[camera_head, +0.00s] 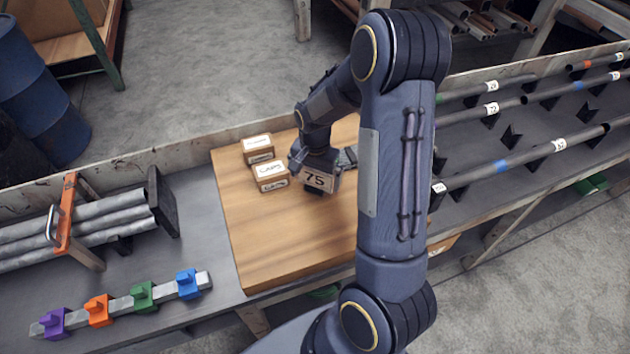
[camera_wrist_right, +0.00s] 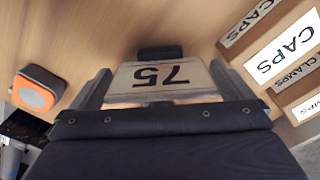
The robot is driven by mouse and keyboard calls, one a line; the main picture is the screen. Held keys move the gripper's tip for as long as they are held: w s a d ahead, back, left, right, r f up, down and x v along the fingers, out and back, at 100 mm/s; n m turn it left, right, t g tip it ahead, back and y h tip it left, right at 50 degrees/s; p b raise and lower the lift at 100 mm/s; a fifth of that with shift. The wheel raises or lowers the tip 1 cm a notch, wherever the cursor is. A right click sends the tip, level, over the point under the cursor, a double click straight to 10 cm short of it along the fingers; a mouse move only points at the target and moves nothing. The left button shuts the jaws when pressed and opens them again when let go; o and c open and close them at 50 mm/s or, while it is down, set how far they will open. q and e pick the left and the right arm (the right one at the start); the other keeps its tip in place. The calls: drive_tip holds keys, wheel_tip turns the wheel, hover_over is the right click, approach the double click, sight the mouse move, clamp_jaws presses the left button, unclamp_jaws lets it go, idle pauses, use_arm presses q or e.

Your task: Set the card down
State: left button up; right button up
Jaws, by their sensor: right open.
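The card (camera_head: 318,180) is a tan plate marked 75, on the wooden board (camera_head: 250,240) just right of the boxes. My right gripper (camera_head: 322,172) is low over the board at the card. In the right wrist view the card (camera_wrist_right: 162,76) lies between the two spread fingers of the open right gripper (camera_wrist_right: 162,88), its number upside down. A small dark block (camera_wrist_right: 160,53) shows at the card's far edge. Whether the fingers touch the card's edges I cannot tell. My left gripper is not in view.
A box labelled CAPS (camera_head: 271,178) and another box (camera_head: 257,149) stand close left of the gripper. An orange and grey object (camera_wrist_right: 38,90) shows in the wrist view. Pipes on a rack (camera_head: 500,160) lie right. The board's front left is clear.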

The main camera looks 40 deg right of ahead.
drive_tip(key=c, duration=0.8)
drive_tip(key=shift+r, duration=0.2)
